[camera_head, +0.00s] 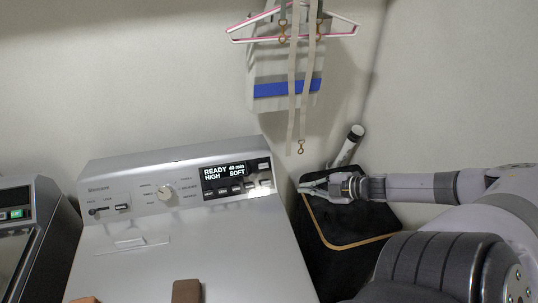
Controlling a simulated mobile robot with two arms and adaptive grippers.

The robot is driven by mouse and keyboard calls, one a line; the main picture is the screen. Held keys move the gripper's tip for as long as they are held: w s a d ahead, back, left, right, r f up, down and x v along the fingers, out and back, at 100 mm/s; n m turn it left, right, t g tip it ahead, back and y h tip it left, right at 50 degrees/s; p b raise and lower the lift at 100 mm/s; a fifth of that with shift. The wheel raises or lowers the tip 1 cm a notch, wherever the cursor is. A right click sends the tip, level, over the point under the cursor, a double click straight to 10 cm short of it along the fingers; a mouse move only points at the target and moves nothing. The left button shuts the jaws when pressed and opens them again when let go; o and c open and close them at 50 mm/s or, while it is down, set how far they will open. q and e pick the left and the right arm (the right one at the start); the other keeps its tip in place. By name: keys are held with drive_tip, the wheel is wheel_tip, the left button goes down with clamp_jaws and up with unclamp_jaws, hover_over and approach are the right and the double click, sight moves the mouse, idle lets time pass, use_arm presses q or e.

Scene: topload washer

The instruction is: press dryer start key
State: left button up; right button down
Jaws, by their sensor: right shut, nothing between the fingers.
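The silver machine (195,250) stands in the middle with a slanted control panel (130,175). Its lit display (224,172) reads READY, 40 min, HIGH, SOFT. Small dark keys (222,190) sit under the display, and more keys (264,166) are at the panel's right end. Their labels are too small to read, so I cannot tell which is the start key. My right gripper (310,187) comes in from the right, shut and empty. Its tips point left, a little right of the panel's right end, and no contact with a key shows. My left gripper is not in view.
A second machine (18,240) with a green display stands at the left edge. Brown blocks (187,290) show at the bottom. A dark bag-like item (325,245) is beneath my right gripper. Hangers (340,33) and straps (302,100) hang on the wall above.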

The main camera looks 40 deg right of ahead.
wheel_tip(320, 180, up, 2)
drive_tip(key=w+a+y, duration=0.1)
drive_tip(key=a, duration=0.1)
drive_tip(key=n+b, duration=0.1)
drive_tip(key=b, duration=1.6)
approach(266, 183)
drive_tip(key=w+a, duration=0.2)
drive_tip(key=w+a+f, duration=0.1)
drive_tip(key=w+a, duration=0.1)
drive_tip(key=shift+w+a, duration=0.1)
drive_tip(key=shift+a, duration=0.1)
drive_tip(key=shift+w, duration=0.2)
use_arm(q)
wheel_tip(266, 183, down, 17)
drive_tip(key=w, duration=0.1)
drive_tip(key=shift+b, duration=0.3)
use_arm(e)
drive_tip(key=shift+w+d+f, duration=0.3)
drive_tip(key=shift+w, duration=0.15)
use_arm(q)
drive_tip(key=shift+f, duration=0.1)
